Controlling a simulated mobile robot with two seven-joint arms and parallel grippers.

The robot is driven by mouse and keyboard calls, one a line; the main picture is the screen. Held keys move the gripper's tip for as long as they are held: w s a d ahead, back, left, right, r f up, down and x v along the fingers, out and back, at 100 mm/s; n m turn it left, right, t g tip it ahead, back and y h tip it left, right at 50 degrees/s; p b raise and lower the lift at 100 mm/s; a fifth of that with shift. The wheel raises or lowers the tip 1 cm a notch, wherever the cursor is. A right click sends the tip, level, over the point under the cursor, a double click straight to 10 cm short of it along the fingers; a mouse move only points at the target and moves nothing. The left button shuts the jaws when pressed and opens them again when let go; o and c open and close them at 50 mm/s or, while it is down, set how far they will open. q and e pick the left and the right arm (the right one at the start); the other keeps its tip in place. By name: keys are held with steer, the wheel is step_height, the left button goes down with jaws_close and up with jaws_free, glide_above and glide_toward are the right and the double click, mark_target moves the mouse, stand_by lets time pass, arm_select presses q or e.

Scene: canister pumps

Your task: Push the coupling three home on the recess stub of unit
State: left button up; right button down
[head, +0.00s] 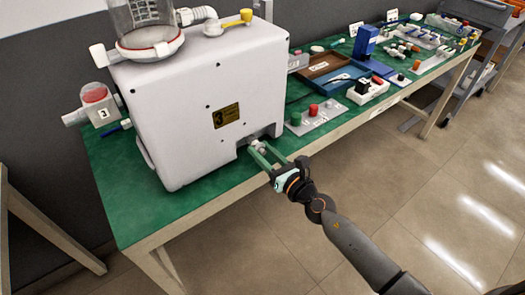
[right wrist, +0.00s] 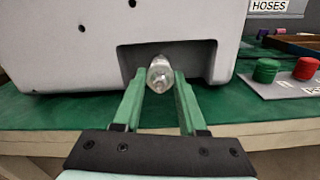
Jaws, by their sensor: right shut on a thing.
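The unit (head: 190,90) is a large white box with a yellow plate marked 3, standing on the green bench top. A dark recess (right wrist: 202,59) opens low in its front face. My right gripper (head: 262,155) reaches into the recess with its green fingers, also seen in the right wrist view (right wrist: 160,80). It is shut on a pale, shiny round coupling (right wrist: 160,73), whose end faces the camera. The stub behind the coupling is hidden, so I cannot tell how far on the coupling sits. My left gripper is not in view.
To the right, a grey plate (head: 317,120) carries red and green caps close to the unit. Beyond it lie a brown tray (head: 327,66), blue holders and small fittings. The bench's front edge (head: 200,212) runs below my right gripper. The floor in front is clear.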

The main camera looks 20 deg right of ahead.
steer(key=shift+x, duration=0.95)
stand_by(1.1)
steer(key=shift+c, duration=2)
jaws_free()
arm_select(q)
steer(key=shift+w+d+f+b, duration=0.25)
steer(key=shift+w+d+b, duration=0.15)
steer(key=shift+b, duration=0.35)
arm_select(e)
steer(key=v, duration=1.2)
steer(key=shift+s, duration=0.2)
